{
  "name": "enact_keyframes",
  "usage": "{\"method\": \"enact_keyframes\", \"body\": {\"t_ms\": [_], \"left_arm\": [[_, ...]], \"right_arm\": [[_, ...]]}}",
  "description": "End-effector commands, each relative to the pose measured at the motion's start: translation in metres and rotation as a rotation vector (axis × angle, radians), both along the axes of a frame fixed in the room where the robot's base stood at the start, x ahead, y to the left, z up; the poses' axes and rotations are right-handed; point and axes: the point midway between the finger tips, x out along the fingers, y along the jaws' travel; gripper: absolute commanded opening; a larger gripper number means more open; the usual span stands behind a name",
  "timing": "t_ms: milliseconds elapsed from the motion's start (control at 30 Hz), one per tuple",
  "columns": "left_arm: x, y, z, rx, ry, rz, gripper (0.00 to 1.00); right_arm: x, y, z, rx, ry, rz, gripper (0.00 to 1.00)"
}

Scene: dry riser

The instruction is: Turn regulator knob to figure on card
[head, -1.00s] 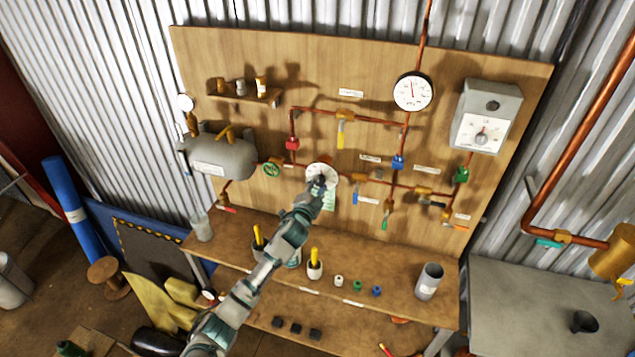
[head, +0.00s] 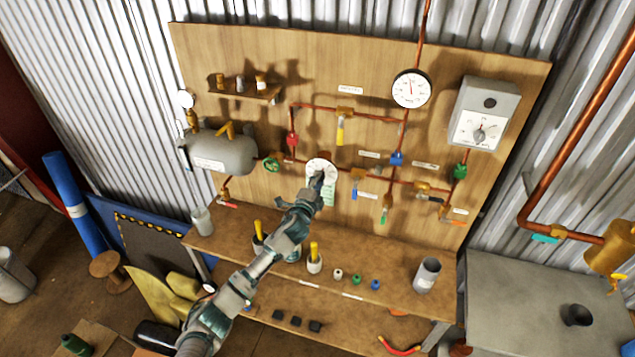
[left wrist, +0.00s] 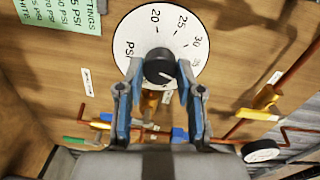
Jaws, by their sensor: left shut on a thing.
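The regulator's white dial (head: 322,168) is on the wooden board; the left wrist view shows its face (left wrist: 135,38) with figures 20, 25, 30 and PSI. The black round knob (left wrist: 160,67) is at its centre, with a small pale mark toward its lower right. My left gripper (head: 318,181) is at the dial; in the left wrist view its blue-padded fingers (left wrist: 160,72) are on either side of the knob, shut on it. The green settings card (left wrist: 66,14) lists PSI values, upside down and cut off; it also shows below the dial in the head view (head: 329,196). My right gripper is not in view.
Copper pipes and coloured valves surround the dial. A round gauge (head: 411,89) and a grey box (head: 484,112) are at upper right, a grey tank (head: 222,152) at left. The shelf (head: 225,240) below holds cups and small fittings.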

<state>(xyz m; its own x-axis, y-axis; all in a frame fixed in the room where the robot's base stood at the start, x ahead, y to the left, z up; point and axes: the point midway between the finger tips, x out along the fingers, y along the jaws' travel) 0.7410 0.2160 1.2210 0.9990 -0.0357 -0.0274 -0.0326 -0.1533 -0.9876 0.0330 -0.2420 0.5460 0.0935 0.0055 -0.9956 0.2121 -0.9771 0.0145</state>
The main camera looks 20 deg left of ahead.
Motion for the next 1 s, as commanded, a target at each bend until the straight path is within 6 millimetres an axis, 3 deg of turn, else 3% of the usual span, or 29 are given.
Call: {"method": "enact_keyframes", "body": {"t_ms": [167, 200, 300, 667, 767, 1000], "left_arm": [[0.000, 0.002, -0.002, -0.001, 0.006, 0.004, 0.01], [0.000, 0.002, -0.002, -0.001, 0.006, 0.004, 0.39], [0.000, 0.001, -0.002, -0.001, 0.005, 0.003, 0.62], [-0.005, 0.000, 0.000, -0.002, 0.000, 0.000, 0.62], [-0.015, 0.001, 0.000, -0.002, 0.000, 0.000, 0.62], [-0.063, 0.003, 0.000, -0.003, 0.003, -0.001, 0.62]], "right_arm": [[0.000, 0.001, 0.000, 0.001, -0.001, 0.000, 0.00], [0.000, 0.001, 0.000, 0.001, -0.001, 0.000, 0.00], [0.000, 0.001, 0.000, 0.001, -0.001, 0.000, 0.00], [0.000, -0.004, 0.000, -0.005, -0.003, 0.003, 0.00], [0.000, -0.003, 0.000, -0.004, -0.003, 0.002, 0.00], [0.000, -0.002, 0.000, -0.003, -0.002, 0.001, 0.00]]}}
